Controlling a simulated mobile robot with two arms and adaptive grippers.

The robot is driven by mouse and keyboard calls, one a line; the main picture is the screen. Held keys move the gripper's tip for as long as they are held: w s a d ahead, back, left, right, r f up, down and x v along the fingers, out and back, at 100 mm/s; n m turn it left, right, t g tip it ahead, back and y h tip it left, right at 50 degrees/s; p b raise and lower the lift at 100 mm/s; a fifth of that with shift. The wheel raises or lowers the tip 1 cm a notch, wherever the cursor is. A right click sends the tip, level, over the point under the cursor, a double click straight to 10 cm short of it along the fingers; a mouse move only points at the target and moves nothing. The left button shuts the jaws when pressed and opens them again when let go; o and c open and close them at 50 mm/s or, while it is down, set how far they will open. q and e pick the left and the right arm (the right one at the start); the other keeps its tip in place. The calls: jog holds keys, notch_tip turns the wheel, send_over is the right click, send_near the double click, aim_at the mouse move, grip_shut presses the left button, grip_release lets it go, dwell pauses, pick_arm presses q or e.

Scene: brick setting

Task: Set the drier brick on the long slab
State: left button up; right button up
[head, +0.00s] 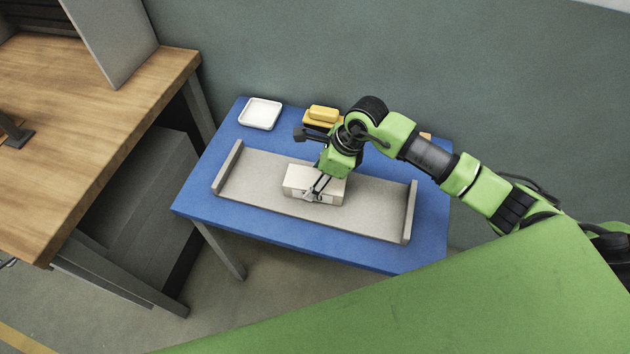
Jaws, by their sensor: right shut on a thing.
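A pale, off-white brick (298,179) is at the middle of the long grey slab (372,203), which has a raised lip at each end. My right gripper (314,196) reaches down from above and is shut on this brick. The brick looks level and lies on the slab or very slightly above it; I cannot tell which. Its right part is partly covered by the gripper. My left gripper is not in view.
The slab lies on a blue table (270,226). Behind it are a white square tray (260,113) and a stacked yellow object (323,113), partly hidden by my right arm. A wooden bench (95,110) stands at the left. The slab is clear on both sides of the brick.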

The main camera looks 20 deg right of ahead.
jog(key=o, duration=1.4)
jog(key=shift+o, duration=0.2)
jog(key=shift+r, duration=0.1)
jog(key=shift+r, duration=0.25)
jog(key=b+v, duration=0.1)
jog(key=v, duration=1)
jog(key=shift+s+d+r, duration=0.15)
jog(key=shift+r, duration=0.05)
